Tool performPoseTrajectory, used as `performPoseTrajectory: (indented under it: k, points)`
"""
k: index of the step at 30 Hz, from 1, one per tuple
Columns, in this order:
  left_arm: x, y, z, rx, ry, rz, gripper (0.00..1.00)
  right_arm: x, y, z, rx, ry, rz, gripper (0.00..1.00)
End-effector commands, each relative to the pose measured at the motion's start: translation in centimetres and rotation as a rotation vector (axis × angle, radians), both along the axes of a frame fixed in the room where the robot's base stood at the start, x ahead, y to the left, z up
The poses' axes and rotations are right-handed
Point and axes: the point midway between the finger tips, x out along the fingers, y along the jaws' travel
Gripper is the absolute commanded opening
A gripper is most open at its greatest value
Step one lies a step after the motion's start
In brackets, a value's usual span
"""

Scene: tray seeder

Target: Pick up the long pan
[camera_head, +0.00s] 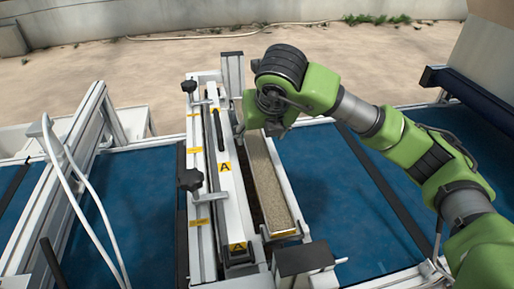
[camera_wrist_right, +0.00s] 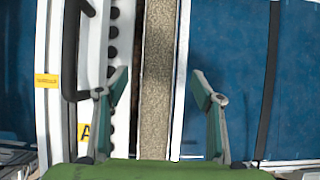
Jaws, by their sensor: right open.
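The long pan (camera_head: 265,190) is a narrow, light trough filled with tan, grainy material. It lies lengthwise in the seeder frame, with a yellow label at its near end. My right gripper (camera_head: 258,122) is over the far part of the pan, and the wrist partly hides it and the pan's far end. In the right wrist view, the pan (camera_wrist_right: 157,85) runs up the middle between the two spread fingers of the right gripper (camera_wrist_right: 160,72). The fingers are open and hold nothing. How far they are above the pan is hard to tell. My left gripper is out of view.
A white seeder bar (camera_head: 226,185) with "A" labels and black knobs (camera_head: 190,180) runs close along the pan's left side. Blue conveyor belt (camera_head: 335,190) lies on both sides. A white frame with cables (camera_head: 75,175) stands at left.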

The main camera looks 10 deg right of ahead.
Motion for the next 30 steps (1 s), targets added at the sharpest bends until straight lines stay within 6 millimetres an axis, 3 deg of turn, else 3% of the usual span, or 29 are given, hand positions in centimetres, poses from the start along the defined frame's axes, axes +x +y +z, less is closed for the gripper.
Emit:
performPoseTrajectory:
  k: [8,12,16,24,25,30]
  points:
    - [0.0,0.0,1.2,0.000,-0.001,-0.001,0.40,0.9,0.0,-1.9,-0.001,0.004,0.000,0.61]
    - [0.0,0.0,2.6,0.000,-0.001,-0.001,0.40,1.6,0.1,-3.9,-0.002,0.005,0.000,0.61]
    - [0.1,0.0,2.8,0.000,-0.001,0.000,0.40,2.5,0.2,-5.3,0.000,0.002,0.000,0.61]
    - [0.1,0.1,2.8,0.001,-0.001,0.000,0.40,2.7,0.2,-5.8,-0.001,-0.001,0.001,0.61]
    - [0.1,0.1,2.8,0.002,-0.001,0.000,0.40,2.7,0.2,-5.8,-0.001,-0.001,0.001,0.58]
    - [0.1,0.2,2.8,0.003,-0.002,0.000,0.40,2.7,0.2,-5.8,-0.001,-0.001,0.001,0.20]
